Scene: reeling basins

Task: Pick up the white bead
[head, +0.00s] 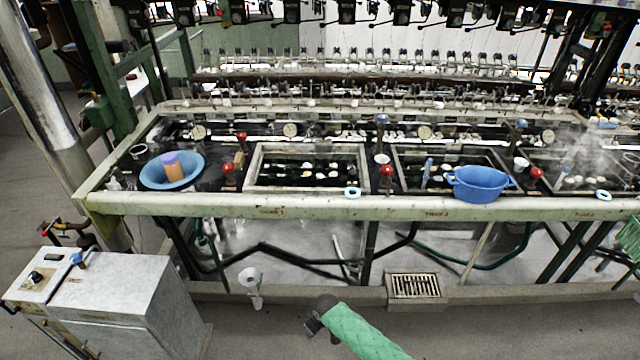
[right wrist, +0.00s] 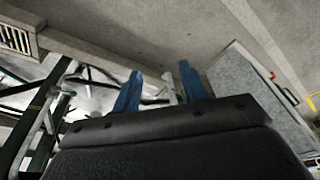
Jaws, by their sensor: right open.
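I cannot tell for sure which thing is the white bead. A similar pale ring (head: 603,195) lies on the ledge at the far right. My right gripper (head: 318,318) is low in front of the bench, at the end of a green-sleeved arm, well below and apart from both rings. In the right wrist view its two blue fingers (right wrist: 161,68) are spread with nothing between them. My left gripper is not in view.
The long pale green bench ledge (head: 300,205) crosses the view. A round blue basin (head: 190,180) with an orange and purple cup stands left. A blue handled tub (head: 480,186) stands right. A grey cabinet (head: 130,300) is at lower left. Steam rises at far right.

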